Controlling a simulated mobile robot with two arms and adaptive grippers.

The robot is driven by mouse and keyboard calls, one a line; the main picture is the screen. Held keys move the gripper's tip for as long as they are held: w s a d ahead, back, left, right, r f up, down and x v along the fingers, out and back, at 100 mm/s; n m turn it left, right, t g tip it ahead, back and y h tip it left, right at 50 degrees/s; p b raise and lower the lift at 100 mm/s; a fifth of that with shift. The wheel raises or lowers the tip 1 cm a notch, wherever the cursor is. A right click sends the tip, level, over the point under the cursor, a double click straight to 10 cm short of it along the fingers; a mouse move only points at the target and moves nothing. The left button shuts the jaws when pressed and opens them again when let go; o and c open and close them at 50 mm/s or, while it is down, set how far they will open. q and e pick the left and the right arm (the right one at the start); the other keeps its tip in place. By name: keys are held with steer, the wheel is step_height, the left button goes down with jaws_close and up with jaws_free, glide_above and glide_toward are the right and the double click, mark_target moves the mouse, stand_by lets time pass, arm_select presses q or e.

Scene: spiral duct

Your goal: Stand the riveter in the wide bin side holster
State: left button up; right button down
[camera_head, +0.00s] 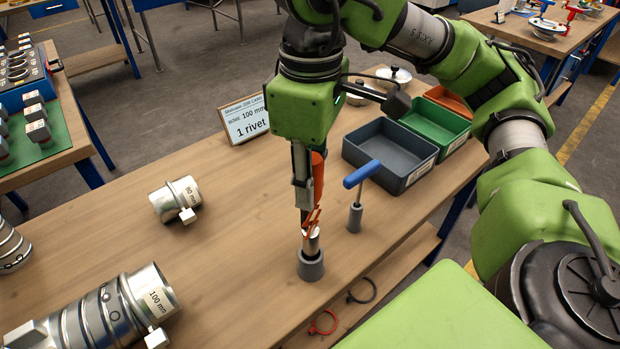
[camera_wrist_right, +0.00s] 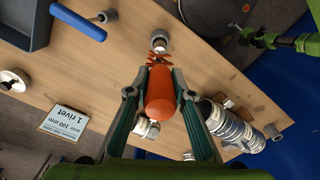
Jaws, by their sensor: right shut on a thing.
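The riveter (camera_head: 318,178) is an orange tool with a silver nose, upright with its nose down. My right gripper (camera_head: 303,190) is shut on it; its orange body also shows between the fingers in the right wrist view (camera_wrist_right: 160,92). A grey wide holster cup (camera_head: 311,266) stands on the table directly below. The silver nose shows at the cup's mouth; how deep it sits is hidden. A narrower grey holder (camera_head: 355,219) behind and right carries a blue-handled tool (camera_head: 361,174). A green and black arm end (camera_wrist_right: 270,40), apparently my left gripper, shows small in the wrist view.
Grey (camera_head: 390,150) and green (camera_head: 437,122) bins stand at the back right. A sign (camera_head: 244,119) reads 100 mm, 1 rivet. Duct pieces (camera_head: 176,199) (camera_head: 110,312) lie on the left. Red (camera_head: 323,322) and black rings are near the front edge.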

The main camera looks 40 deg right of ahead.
steer(key=shift+f+b, duration=1.7)
steer(key=shift+f, duration=0.35)
steer(key=c, duration=1.7)
jaws_free()
steer(key=shift+r, duration=6.05)
